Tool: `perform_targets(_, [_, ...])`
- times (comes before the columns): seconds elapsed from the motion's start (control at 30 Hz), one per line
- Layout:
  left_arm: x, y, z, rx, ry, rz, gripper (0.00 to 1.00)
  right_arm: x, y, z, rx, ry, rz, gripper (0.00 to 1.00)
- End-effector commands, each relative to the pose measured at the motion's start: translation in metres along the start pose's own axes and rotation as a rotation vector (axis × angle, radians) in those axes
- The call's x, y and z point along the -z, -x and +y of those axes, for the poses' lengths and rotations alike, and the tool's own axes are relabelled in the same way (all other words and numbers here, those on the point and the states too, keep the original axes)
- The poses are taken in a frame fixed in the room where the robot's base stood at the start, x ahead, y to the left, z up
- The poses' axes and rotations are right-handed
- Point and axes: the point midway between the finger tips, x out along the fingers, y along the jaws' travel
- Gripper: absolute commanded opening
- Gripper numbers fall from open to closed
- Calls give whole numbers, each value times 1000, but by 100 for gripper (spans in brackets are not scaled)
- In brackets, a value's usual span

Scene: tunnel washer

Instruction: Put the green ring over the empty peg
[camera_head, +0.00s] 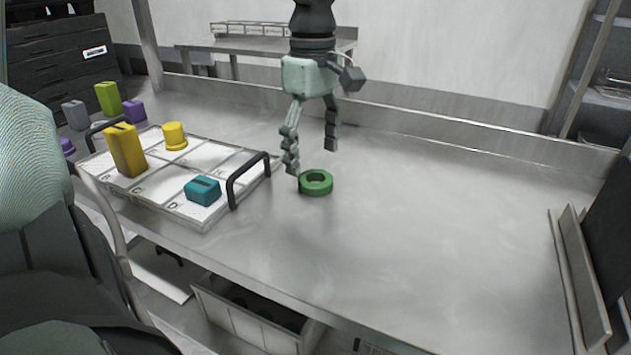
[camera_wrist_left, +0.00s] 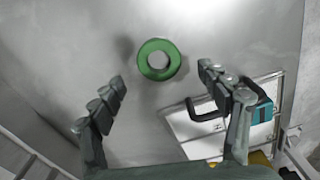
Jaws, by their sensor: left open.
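The green ring (camera_head: 316,183) lies flat on the steel table, just right of the tray's right handle. It also shows in the left wrist view (camera_wrist_left: 145,69), with its hole facing the camera. My left gripper (camera_head: 311,155) is open and points down above the ring, with nothing between its fingers. In the left wrist view the fingertips (camera_wrist_left: 163,77) are spread to either side of the ring, apart from it. I cannot make out an empty peg in either view. My right gripper is not in view.
A white compartment tray (camera_head: 160,199) with dark handles holds a tall yellow block (camera_head: 125,150), a yellow round piece (camera_head: 174,136) and a teal block (camera_head: 202,190). Green (camera_head: 108,98), grey and purple pieces stand behind it. The table right of the ring is clear; dark panels stand far right.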

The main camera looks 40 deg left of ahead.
Motion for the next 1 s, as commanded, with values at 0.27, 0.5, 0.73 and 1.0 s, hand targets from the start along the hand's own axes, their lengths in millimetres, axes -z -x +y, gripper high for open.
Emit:
perform_targets(0.27, [0, -36, 0, 2, 1, 0, 77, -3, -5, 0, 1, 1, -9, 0])
perform_targets(0.5, [0, -38, 0, 0, 1, 0, 77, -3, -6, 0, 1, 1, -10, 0])
perform_targets(0.73, [0, -38, 0, 0, 1, 0, 49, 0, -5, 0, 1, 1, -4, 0])
perform_targets(1.0, [0, -37, 0, -1, 1, 0, 21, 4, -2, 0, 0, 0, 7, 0])
